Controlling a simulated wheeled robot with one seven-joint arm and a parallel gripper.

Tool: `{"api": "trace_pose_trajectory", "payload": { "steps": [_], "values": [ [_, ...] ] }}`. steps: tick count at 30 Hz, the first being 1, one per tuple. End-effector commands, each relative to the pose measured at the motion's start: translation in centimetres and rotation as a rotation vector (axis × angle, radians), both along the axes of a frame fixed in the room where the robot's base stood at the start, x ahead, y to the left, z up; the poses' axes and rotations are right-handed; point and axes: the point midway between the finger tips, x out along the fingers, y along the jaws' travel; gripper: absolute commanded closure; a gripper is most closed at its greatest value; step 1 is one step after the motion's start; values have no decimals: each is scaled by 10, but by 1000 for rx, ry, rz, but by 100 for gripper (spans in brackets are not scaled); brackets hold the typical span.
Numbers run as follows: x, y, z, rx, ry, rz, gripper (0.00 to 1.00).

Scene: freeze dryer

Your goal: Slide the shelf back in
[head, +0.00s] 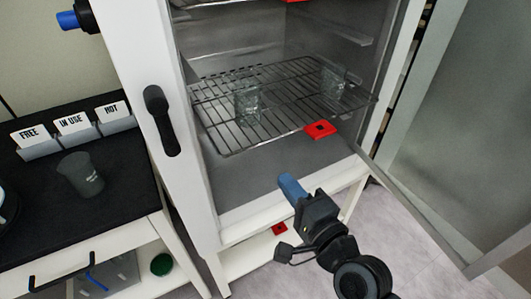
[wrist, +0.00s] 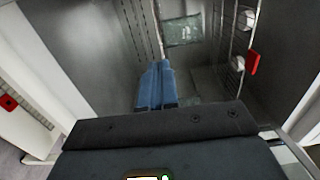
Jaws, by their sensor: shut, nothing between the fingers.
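The wire shelf (head: 265,135) is inside the open cabinet, lying level, with its front edge near the opening. Its front right corner overlaps the cabinet's right post in the head view. A red tag (head: 320,129) is on its front edge. Two clear glass beakers stand on it, one left (head: 247,104) and one at the right (head: 333,80). My gripper (head: 291,186) is shut and empty, with blue fingers, in front of and below the shelf's front edge. In the wrist view the fingers (wrist: 157,80) are together, and the shelf (wrist: 229,45) with its red tag (wrist: 254,62) is to their right, apart from them.
The open cabinet door (head: 445,130) stands at the right. The left post carries a black handle (head: 160,120). At the left, a black-topped table (head: 110,185) holds a beaker (head: 80,175) and label holders (head: 75,130). The cabinet space below the shelf looks clear.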

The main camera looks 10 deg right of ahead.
Motion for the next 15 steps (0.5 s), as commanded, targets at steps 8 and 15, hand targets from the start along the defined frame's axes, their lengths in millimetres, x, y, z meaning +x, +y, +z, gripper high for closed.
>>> {"api": "trace_pose_trajectory", "payload": {
  "steps": [8,15],
  "values": [
    [54,18,2,-1,-3,1,100],
    [86,28,1,-2,-2,0,100]
  ]
}}
